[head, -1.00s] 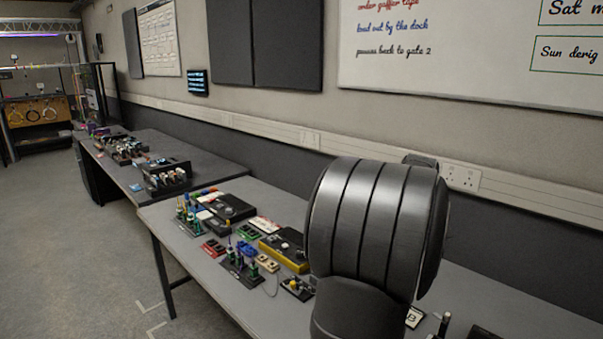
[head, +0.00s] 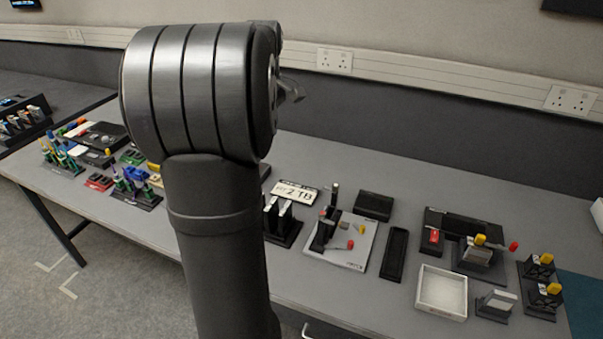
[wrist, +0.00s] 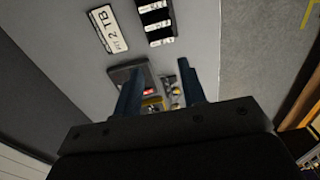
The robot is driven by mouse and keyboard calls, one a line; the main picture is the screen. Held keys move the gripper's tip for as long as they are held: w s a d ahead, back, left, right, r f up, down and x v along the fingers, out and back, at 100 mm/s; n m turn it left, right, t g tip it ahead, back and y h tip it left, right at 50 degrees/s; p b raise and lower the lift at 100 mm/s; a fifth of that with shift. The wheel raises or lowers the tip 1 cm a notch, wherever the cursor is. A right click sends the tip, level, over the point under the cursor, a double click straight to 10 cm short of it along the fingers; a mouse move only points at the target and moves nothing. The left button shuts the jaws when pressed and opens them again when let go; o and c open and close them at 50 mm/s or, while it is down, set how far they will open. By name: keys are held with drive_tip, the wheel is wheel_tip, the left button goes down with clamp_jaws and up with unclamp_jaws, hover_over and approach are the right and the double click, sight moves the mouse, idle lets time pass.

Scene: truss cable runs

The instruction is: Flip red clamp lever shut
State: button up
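My gripper (wrist: 160,70) is open in the wrist view, its two dark fingers apart with nothing held between them. In the head view it is mostly hidden behind my arm, high over the bench. Several red-tipped parts stand right of my arm: a red knob (head: 350,244) on a pale plate (head: 338,257), a red block (head: 434,237) on a dark base, and a red tip (head: 513,246) by a dark clamp-like fixture (head: 477,257) with a yellow tip. I cannot tell for certain which is the red clamp lever. All are well below and apart from my gripper.
A white open tray (head: 442,291) sits near the front edge. A dark narrow tray (head: 394,254) and yellow-topped fixtures (head: 541,262) stand nearby. A label plate (head: 290,192) lies beside my arm. Bare grey bench (head: 400,199) runs along the back.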

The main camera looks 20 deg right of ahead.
drive_tip(key=s+d+f+m+g+y, duration=0.1)
drive_tip(key=s+d+f+m, duration=0.15)
drive_tip(key=d+m, duration=0.3)
drive_tip(key=s+d+f+m, duration=0.2)
drive_tip(key=d+f+m, duration=0.2)
drive_tip(key=d+m, duration=0.15)
drive_tip(key=m+y, duration=0.3)
drive_tip(key=m, duration=0.8)
approach(352, 241)
drive_tip(key=shift+g, duration=0.4)
drive_tip(key=x, duration=0.9)
drive_tip(key=shift+w+a+f, duration=0.1)
drive_tip(key=shift+w+a, duration=0.05)
drive_tip(key=shift+w, duration=0.1)
